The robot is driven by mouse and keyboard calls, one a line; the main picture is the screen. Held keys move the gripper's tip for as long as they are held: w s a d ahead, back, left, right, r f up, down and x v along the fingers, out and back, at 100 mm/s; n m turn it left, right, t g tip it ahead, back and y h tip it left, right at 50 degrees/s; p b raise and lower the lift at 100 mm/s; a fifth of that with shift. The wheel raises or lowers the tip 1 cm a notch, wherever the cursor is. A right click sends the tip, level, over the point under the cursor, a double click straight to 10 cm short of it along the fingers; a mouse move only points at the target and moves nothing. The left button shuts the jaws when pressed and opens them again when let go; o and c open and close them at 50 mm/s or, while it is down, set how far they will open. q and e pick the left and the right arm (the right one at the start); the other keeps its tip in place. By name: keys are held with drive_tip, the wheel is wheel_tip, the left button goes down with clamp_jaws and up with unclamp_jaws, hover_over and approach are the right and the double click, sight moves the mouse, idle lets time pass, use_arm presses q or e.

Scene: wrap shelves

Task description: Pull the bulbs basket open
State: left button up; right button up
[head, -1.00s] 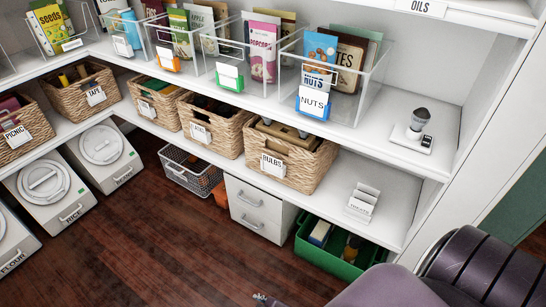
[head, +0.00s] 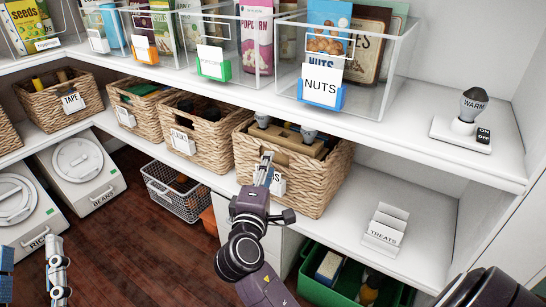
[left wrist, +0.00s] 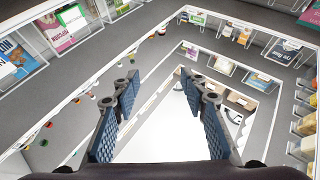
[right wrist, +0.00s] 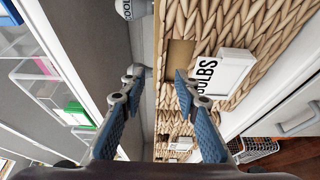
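The bulbs basket (head: 318,190) is a woven tan basket on the lower shelf, with bulbs and wooden pieces inside. Its white label (head: 279,184) is partly hidden by my right gripper in the head view and shows in the right wrist view (right wrist: 229,75). My right gripper (head: 265,168) is at the basket's front rim. In the right wrist view its fingers (right wrist: 158,82) are apart, one on each side of the rim line, one near the handle slot (right wrist: 180,53). Contact cannot be told. My left gripper (head: 30,248) is open and empty at the lower left, away from the basket.
Other woven baskets (head: 198,146) stand left of it. Clear bins (head: 375,95) and a bulb lamp (head: 468,112) are on the shelf above. A treats holder (head: 385,232) is to the right. A wire basket (head: 178,194) and green crate (head: 340,290) are below. Floor in front is free.

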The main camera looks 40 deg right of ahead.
sight(273, 150)
drive_tip(key=b+x, duration=0.1)
drive_tip(key=x, duration=0.4)
drive_tip(key=shift+w+f, duration=0.1)
drive_tip(key=shift+w, duration=0.05)
use_arm(q)
drive_tip(key=s+r+t+h, duration=0.1)
drive_tip(key=s+r+t, duration=0.2)
drive_tip(key=r, duration=0.2)
drive_tip(key=shift+s+a, duration=0.2)
drive_tip(key=shift+s, duration=0.2)
use_arm(e)
drive_tip(key=shift+w+d, duration=0.4)
drive_tip(key=shift+d, duration=0.15)
drive_tip(key=shift+c, duration=0.4)
clamp_jaws()
